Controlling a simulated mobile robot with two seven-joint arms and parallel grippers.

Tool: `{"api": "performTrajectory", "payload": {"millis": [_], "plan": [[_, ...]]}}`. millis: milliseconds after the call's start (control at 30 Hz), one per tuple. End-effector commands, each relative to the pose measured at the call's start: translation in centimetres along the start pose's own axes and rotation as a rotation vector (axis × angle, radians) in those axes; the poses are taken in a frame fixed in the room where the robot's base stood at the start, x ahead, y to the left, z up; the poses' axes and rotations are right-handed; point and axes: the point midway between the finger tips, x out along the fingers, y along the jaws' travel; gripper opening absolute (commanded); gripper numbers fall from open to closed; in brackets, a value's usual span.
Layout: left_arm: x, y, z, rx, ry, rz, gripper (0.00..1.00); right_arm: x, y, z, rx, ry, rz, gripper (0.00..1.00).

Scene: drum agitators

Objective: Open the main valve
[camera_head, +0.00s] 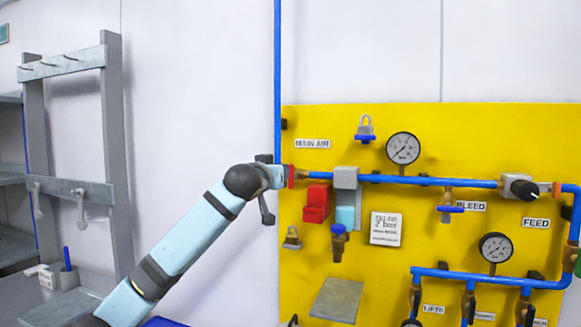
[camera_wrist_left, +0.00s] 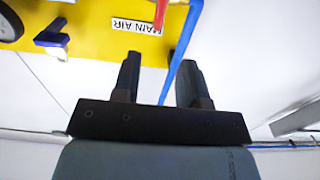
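The main air line is a blue pipe (camera_head: 277,70) that runs down the wall to the left edge of the yellow panel (camera_head: 380,125). A red part (camera_head: 291,176) shows beside my left gripper, below the MAIN AIR label (camera_head: 312,144); it may be the main valve's handle, mostly hidden. My left gripper (camera_head: 268,184) is at the panel's left edge. In the left wrist view, its two fingers (camera_wrist_left: 158,62) are apart, with the blue pipe (camera_wrist_left: 182,50) appearing between them. A red part (camera_wrist_left: 160,14) shows beyond the fingertips. My right gripper is not in view.
A red box (camera_head: 317,203), gauges (camera_head: 403,149), a padlock (camera_head: 365,128) and a black knob (camera_head: 523,188) are on the panel. A grey rack (camera_head: 117,160) stands at the left.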

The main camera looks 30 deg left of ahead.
Motion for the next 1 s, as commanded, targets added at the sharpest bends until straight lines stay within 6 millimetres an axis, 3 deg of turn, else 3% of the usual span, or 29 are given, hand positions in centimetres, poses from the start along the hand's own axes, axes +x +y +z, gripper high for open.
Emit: {"api": "performTrajectory", "payload": {"millis": [300, 500, 933, 1000], "plan": [[6.9, 0.0, -0.4, -0.001, -0.001, 0.0, 0.39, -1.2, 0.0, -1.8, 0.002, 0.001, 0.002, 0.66], [9.7, 0.1, -0.2, -0.001, -0.001, 0.002, 0.39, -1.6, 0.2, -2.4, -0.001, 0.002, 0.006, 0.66], [10.7, 0.1, 0.0, 0.0, 0.0, 0.002, 0.39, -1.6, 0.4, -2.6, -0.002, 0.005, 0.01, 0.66], [10.7, 0.1, 0.0, 0.0, 0.0, 0.002, 0.26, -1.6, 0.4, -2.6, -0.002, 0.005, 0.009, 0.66]]}}
